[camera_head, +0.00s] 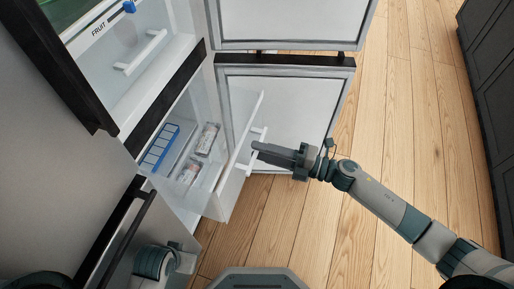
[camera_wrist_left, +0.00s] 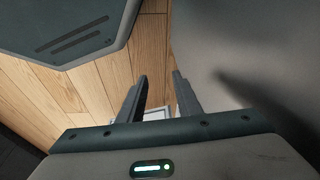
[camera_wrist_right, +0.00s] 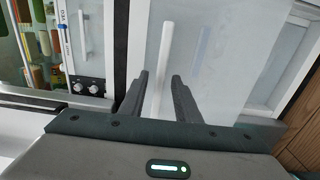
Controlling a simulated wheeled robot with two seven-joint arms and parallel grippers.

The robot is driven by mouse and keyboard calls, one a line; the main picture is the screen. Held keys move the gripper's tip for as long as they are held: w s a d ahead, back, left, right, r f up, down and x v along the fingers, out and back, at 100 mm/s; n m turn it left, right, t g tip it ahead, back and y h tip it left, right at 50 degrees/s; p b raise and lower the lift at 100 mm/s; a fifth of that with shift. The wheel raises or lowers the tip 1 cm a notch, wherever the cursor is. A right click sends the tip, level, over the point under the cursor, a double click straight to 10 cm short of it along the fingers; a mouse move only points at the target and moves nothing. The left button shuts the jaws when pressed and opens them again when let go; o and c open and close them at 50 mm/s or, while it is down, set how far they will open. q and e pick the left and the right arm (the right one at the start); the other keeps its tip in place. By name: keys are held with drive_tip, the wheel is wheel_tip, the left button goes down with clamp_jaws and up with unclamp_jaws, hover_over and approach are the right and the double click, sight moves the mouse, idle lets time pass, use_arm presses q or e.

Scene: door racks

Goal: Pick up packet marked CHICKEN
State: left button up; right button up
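Two clear-wrapped packets lie in the pulled-out freezer drawer (camera_head: 232,196): an upper packet (camera_head: 207,139) and a lower packet (camera_head: 188,173). Their print is too small to read, so I cannot tell which is marked CHICKEN. My right gripper (camera_head: 256,148) is at the drawer's white front handle, right of the packets. In the right wrist view its fingers (camera_wrist_right: 160,76) are apart, with the white handle (camera_wrist_right: 162,55) showing between them. My left gripper's fingers (camera_wrist_left: 159,76) are apart and empty in the left wrist view, low beside a grey surface.
A blue-and-white tray (camera_head: 160,148) lies in the drawer left of the packets. The lower door (camera_head: 285,115) stands open behind the drawer. Above is a FRUIT drawer (camera_head: 120,50). Wooden floor (camera_head: 385,110) is clear to the right; dark cabinets (camera_head: 490,60) stand at far right.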

drive_tip(key=shift+w+a, duration=0.2)
drive_tip(key=shift+a, duration=0.5)
use_arm(q)
drive_tip(key=shift+s+d+f, duration=0.1)
drive_tip(key=shift+s+f, duration=0.05)
drive_tip(key=shift+f, duration=0.35)
use_arm(e)
drive_tip(key=shift+a, duration=0.15)
clamp_jaws()
use_arm(q)
drive_tip(key=shift+r, duration=0.1)
use_arm(e)
drive_tip(key=v, duration=0.3)
unclamp_jaws()
drive_tip(key=shift+d, duration=0.3)
drive_tip(key=shift+s, duration=0.1)
